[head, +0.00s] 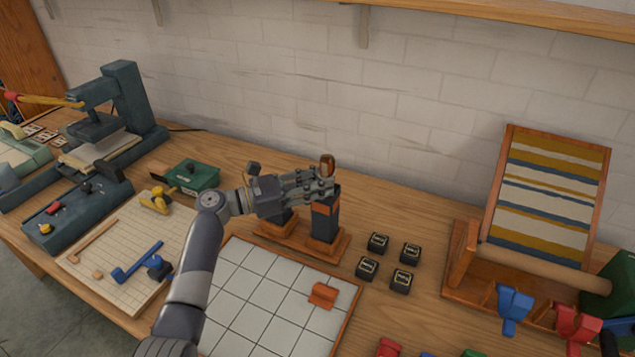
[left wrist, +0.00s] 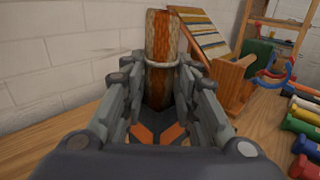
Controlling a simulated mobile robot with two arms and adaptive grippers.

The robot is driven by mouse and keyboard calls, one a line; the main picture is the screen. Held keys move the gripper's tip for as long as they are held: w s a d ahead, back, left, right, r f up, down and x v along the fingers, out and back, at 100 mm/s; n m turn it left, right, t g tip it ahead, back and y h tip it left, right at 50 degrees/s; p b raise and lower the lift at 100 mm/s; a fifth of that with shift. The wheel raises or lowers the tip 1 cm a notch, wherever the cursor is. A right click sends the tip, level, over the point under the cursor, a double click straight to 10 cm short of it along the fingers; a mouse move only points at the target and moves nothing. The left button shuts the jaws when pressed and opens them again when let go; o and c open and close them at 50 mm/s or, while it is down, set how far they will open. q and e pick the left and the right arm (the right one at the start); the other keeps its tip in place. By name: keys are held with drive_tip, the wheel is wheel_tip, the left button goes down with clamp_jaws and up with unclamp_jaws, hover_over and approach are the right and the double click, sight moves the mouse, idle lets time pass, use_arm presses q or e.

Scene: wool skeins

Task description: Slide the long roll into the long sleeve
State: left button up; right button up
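The long roll (head: 327,163) is a brown-orange wool cylinder. It stands upright between the fingers of my left gripper (head: 318,184), and its top shows above them. In the left wrist view the roll (left wrist: 160,50) has a pale band, and the fingertips close on it from both sides. The long sleeve (head: 325,222) is a tall dark holder with an orange band, directly below the roll. The fingers hide the roll's lower end, so I cannot tell whether it is inside the sleeve. A second dark sleeve (head: 278,217) stands to the left. My right gripper is not in view.
Both sleeves stand on a wooden base (head: 298,240). Several small black blocks (head: 378,242) lie to the right. A tiled board (head: 262,300) with an orange piece (head: 322,295) is in front. A striped loom frame (head: 550,195) stands at the right, and a wall is behind.

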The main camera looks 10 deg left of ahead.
use_arm(q)
drive_tip(key=o, duration=0.5)
drive_tip(key=shift+s+d+f+g, duration=0.1)
drive_tip(key=shift+s+f+g, duration=0.05)
drive_tip(key=shift+f, duration=0.4)
drive_tip(key=shift+s+d+f+g, duration=0.1)
drive_tip(key=shift+f+g, duration=0.05)
drive_tip(key=shift+f, duration=0.35)
drive_tip(key=r+v, duration=0.1)
drive_tip(key=v, duration=1.1)
drive_tip(key=shift+r, duration=0.3)
drive_tip(key=shift+w+a, duration=0.15)
